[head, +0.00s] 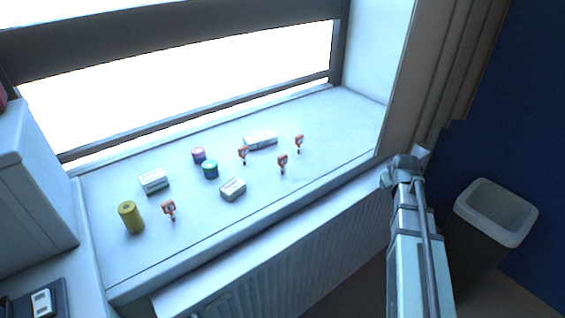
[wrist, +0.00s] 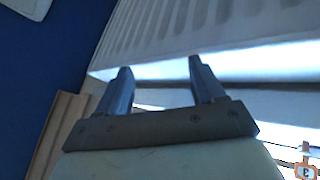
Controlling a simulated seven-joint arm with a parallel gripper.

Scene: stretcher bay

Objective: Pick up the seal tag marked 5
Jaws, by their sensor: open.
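Several small orange-red seal tags stand on the white window sill in the head view: one at the left front (head: 169,209), one near the middle (head: 243,155), one right of it (head: 283,162) and one farthest right (head: 299,142). Their numbers are too small to read there, so I cannot tell which is marked 5. An orange tag (wrist: 304,169) at the lower right corner of the wrist view bears what looks like a 3. My gripper (wrist: 160,66) is open and empty, away from the tags. Its fingers are not clear in the head view, where my arm is right of the sill.
The sill (head: 215,225) also holds a yellow cylinder (head: 131,217), a pink-purple jar (head: 198,155), a teal jar (head: 210,169) and white boxes (head: 153,181), (head: 233,189), (head: 260,139). A radiator (head: 290,250) is below. A bin (head: 495,212) stands right. The sill's right end is clear.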

